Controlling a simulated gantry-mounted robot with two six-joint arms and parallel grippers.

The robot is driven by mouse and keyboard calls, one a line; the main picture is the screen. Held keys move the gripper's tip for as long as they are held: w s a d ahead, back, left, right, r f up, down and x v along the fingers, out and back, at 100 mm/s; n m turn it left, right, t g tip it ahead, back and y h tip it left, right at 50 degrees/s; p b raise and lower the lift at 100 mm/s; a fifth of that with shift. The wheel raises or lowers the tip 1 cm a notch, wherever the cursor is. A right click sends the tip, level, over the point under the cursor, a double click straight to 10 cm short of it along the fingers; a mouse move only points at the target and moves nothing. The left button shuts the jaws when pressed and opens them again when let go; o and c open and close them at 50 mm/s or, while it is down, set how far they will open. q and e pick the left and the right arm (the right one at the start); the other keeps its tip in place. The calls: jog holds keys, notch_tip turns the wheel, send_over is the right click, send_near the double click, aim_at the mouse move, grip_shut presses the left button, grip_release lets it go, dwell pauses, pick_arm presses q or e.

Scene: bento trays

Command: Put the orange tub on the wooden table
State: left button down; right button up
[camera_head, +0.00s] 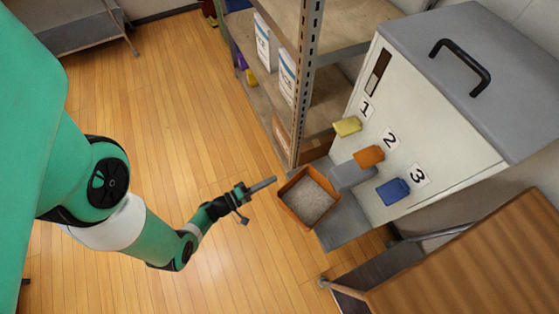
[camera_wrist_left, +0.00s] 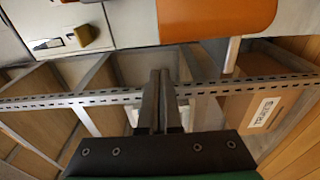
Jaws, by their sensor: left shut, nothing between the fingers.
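The orange tub (camera_head: 292,211) is filled with grey grainy stuff. It stands at the foot of the white and grey dispenser, beside its grey ledge. The wooden table (camera_head: 480,262) is at the lower right, apart from the tub. My left gripper (camera_head: 272,182) is shut and empty, just left of the tub in the head view. Its two fingers (camera_wrist_left: 160,90) are together in the left wrist view. My right gripper is not in view.
The dispenser (camera_head: 440,110) carries a yellow lever (camera_head: 347,126), an orange lever (camera_head: 369,156) and a blue lever (camera_head: 393,191), numbered 1 to 3. A metal shelf post (camera_head: 307,80) and shelves with boxes stand behind the tub. Wooden floor (camera_head: 180,100) is clear at left.

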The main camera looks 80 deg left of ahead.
pick_arm(q)
notch_tip(320, 180, down, 4)
jog(key=s+a+n+y+b, duration=0.1)
jog(key=a+y+b, duration=0.1)
jog(key=shift+g, duration=0.3)
jog(key=b+x, duration=0.1)
jog(key=x, duration=0.2)
jog(key=b+x, duration=0.1)
jog(key=x, duration=0.3)
jog(key=b+x, duration=0.2)
jog(key=x, duration=0.1)
jog(key=shift+w+f, duration=0.3)
jog(key=d+b, duration=0.1)
jog(key=d, duration=0.2)
jog(key=shift+d+r, duration=0.1)
jog(key=shift+d, duration=0.15)
jog(key=shift+s+d, duration=0.15)
jog(key=shift+d, duration=0.1)
jog(key=shift+r, duration=0.15)
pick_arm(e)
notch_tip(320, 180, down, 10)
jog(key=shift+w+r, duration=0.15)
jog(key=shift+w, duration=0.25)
